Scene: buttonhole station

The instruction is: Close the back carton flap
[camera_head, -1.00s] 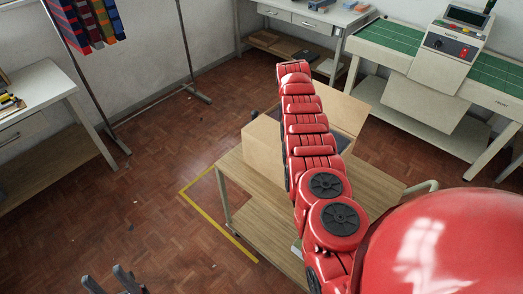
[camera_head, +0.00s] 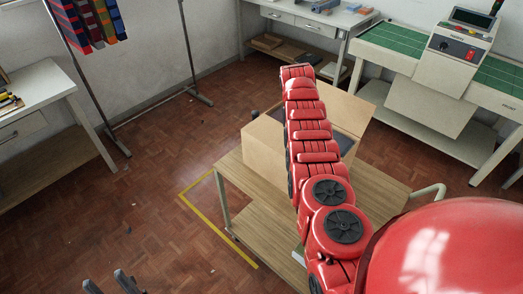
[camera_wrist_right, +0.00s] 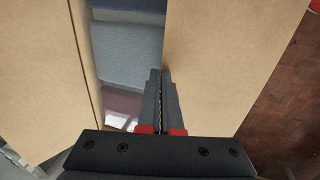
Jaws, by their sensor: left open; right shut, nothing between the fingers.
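The tan cardboard carton (camera_head: 268,158) stands open on a wooden cart (camera_head: 262,222), partly hidden behind my red right arm. A raised flap (camera_head: 347,108) stands out at its right and far side. In the right wrist view, my right gripper (camera_wrist_right: 162,73) is shut and empty, at the edge of a cardboard panel (camera_wrist_right: 222,60). I cannot tell whether it touches it. Another cardboard panel (camera_wrist_right: 40,75) is at left; grey-blue contents (camera_wrist_right: 126,50) show between. The right gripper's fingers are hidden in the head view. My left gripper (camera_head: 107,284) is open and empty at the bottom left, away from the carton.
A white table (camera_head: 40,90) stands at left, beside a rack with striped cloths (camera_head: 85,20). A white desk (camera_head: 310,22) and a machine bench (camera_head: 440,70) stand behind. Yellow tape (camera_head: 215,232) marks the floor by the cart. The floor left of the cart is clear.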

